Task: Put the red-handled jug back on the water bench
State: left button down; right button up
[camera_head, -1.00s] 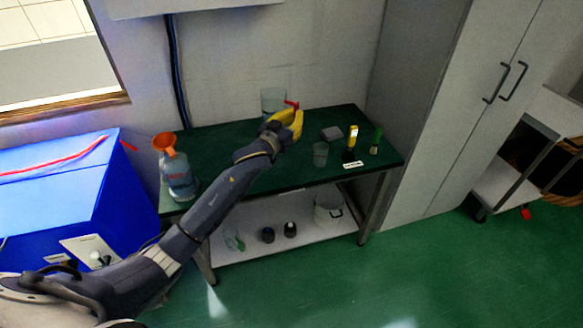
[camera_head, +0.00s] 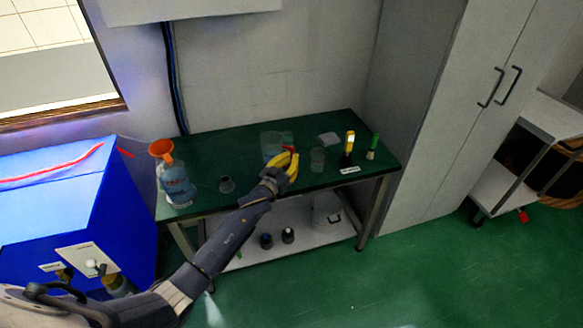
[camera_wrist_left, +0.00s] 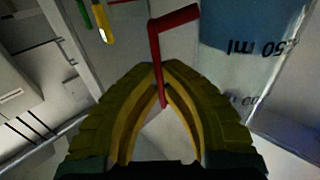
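The jug (camera_head: 271,143) is clear, with a red handle (camera_head: 290,149). It is at the middle of the green-topped bench (camera_head: 213,148), at or just above the top; I cannot tell if it touches. My left gripper (camera_head: 290,165) has yellow fingers and is shut on the handle. In the left wrist view the red handle (camera_wrist_left: 173,22) runs down between the fingertips (camera_wrist_left: 160,88). The jug's blue-tinted wall (camera_wrist_left: 245,25) with upside-down "50 ml" marks is at the upper right there. My right gripper is not in view.
A clear beaker (camera_head: 317,158), a yellow-black tool (camera_head: 349,145) and a green-handled item (camera_head: 373,146) stand right of the jug.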

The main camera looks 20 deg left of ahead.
pick_arm(q)
jog(key=shift+f, duration=1.95)
jog(key=c, duration=1.6)
grip_release()
